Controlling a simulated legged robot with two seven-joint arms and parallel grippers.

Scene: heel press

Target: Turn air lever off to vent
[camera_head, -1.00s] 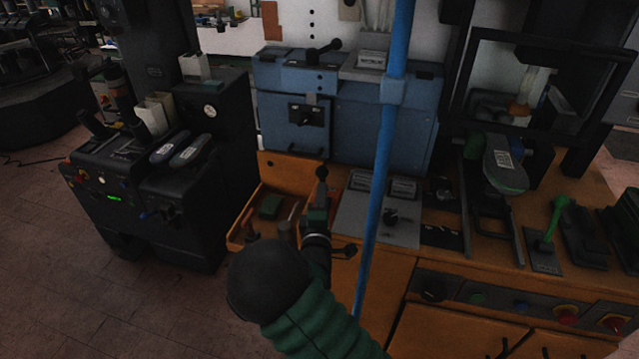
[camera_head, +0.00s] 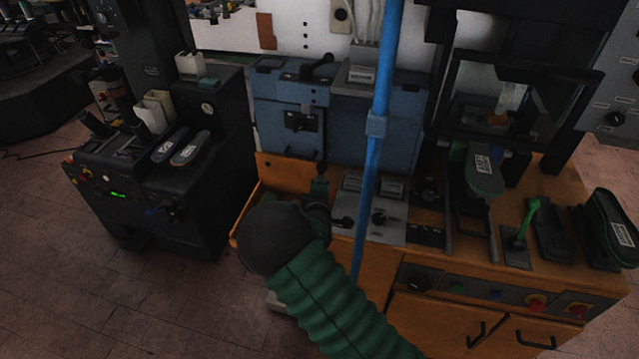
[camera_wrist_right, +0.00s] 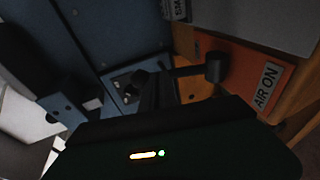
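In the right wrist view the black lever (camera_wrist_right: 214,67) sticks out sideways in front of an orange panel, left of a label (camera_wrist_right: 266,86) reading AIR ON. My right gripper (camera_head: 319,187) reaches over the orange bench beside the lever, mostly hidden by my dark wrist. Its dark body fills the bottom of the wrist view, close to the lever's inner end. I cannot tell whether they touch or how far the fingers are apart. My left gripper is out of view.
A blue upright pole (camera_head: 372,150) stands close right of my right arm. A blue cabinet (camera_head: 290,110) is behind the gripper. A grey control plate (camera_head: 385,228) lies right of it. The green-handled lever (camera_head: 526,222) and a shoe (camera_head: 484,172) are farther right.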

